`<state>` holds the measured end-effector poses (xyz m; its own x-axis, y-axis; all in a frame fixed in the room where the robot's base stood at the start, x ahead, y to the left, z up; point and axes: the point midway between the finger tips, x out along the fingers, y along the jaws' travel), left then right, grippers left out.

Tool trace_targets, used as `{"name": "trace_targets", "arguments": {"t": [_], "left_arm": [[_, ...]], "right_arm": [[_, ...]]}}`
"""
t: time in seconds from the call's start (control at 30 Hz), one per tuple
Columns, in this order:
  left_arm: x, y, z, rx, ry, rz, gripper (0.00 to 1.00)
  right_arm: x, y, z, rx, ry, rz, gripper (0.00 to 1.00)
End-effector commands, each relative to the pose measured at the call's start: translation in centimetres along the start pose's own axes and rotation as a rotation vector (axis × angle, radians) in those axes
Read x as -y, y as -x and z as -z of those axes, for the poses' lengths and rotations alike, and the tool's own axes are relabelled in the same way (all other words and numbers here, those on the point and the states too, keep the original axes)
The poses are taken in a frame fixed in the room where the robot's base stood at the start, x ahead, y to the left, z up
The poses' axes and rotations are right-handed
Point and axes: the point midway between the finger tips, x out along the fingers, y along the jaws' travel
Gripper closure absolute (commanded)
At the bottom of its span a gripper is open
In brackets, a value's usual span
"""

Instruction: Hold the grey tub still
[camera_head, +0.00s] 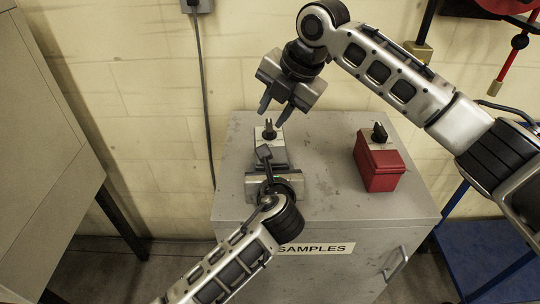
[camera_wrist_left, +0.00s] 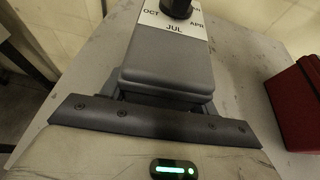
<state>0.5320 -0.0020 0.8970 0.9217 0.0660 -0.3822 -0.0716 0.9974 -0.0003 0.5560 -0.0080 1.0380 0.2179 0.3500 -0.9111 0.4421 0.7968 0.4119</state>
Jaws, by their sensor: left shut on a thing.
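The grey tub (camera_head: 277,155) stands on the cabinet top, with a white dial plate and a dark knob (camera_head: 269,131) on top. In the left wrist view the tub (camera_wrist_left: 168,65) fills the upper middle, its dial plate (camera_wrist_left: 176,27) marked OCT, JUL and APR. My left gripper (camera_head: 272,175) reaches in from the front and is shut on the tub's near side; its dark jaw (camera_wrist_left: 150,121) crosses in front of the tub. My right gripper (camera_head: 273,114) is open and empty, pointing down just above the knob. The tub's lower part is partly hidden by my left gripper.
A red tub (camera_head: 381,168) with a dark knob stands to the right on the same grey cabinet (camera_head: 340,207). The cabinet front carries a SAMPLES label (camera_head: 314,249) and a handle. A wall with a hanging cable is behind. The cabinet top between the tubs is clear.

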Motion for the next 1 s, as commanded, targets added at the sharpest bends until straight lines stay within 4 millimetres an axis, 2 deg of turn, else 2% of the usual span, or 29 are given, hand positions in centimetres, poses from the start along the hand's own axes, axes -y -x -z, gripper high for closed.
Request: {"name": "trace_targets", "arguments": {"t": [0.03, 0.1, 0.2, 0.3, 0.57, 1.0], "left_arm": [[-0.1, 0.0, 0.2, -0.004, -0.001, -0.002, 0.70], [-0.1, 0.0, 0.2, -0.004, -0.001, -0.002, 0.70], [-0.1, -0.1, 0.2, -0.004, -0.001, -0.002, 0.70], [-0.1, -0.1, 0.2, -0.004, -0.001, -0.002, 0.70], [-0.1, 0.0, 0.2, -0.004, -0.001, -0.002, 0.70], [-0.1, 0.0, 0.2, -0.005, -0.001, -0.002, 0.70]], "right_arm": [[-0.7, 0.3, 0.1, 0.040, 0.135, 0.057, 0.71], [-1.1, 0.5, 0.1, 0.081, 0.300, 0.137, 0.71], [-1.6, 1.0, -0.1, 0.120, 0.473, 0.228, 0.71], [-1.8, 1.4, -0.2, 0.140, 0.576, 0.288, 0.71], [-1.6, 0.7, -0.5, 0.145, 0.631, 0.322, 0.71], [-0.6, -3.3, -1.4, 0.143, 0.629, 0.318, 0.71]]}}
